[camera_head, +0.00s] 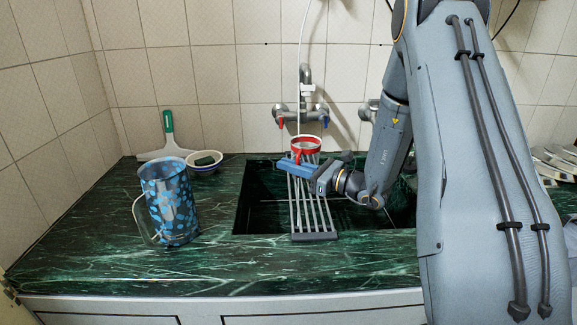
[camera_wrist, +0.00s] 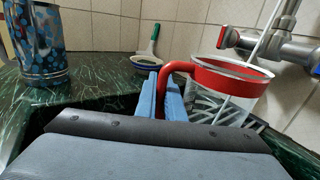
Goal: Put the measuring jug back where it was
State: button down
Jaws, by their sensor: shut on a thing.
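The measuring jug (camera_wrist: 228,90) is clear with a red rim and red handle. In the head view the jug (camera_head: 306,146) is at the rack over the sink, below the tap. My gripper (camera_head: 284,166) has blue fingers and comes from the right. In the wrist view my gripper (camera_wrist: 168,92) is shut on the jug's red handle, and the jug looks upright. Its lower part is partly hidden by my gripper and wrist, so I cannot tell whether its base touches the rack (camera_head: 314,237).
A blue patterned pitcher (camera_head: 170,202) stands on the green marble counter (camera_head: 130,262) left of the sink. A bowl with a sponge (camera_head: 204,165) and a squeegee (camera_head: 168,142) are at the back left. The wall tap (camera_head: 304,100) rises behind the jug. The counter's front is clear.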

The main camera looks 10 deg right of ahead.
jog(key=shift+f, duration=0.2)
jog(key=c, duration=1.9)
grip_release()
jog(key=shift+o, duration=0.2)
jog(key=shift+r, duration=0.15)
jog(key=shift+r, duration=0.1)
jog(key=b+v, duration=0.1)
jog(key=v, duration=1.1)
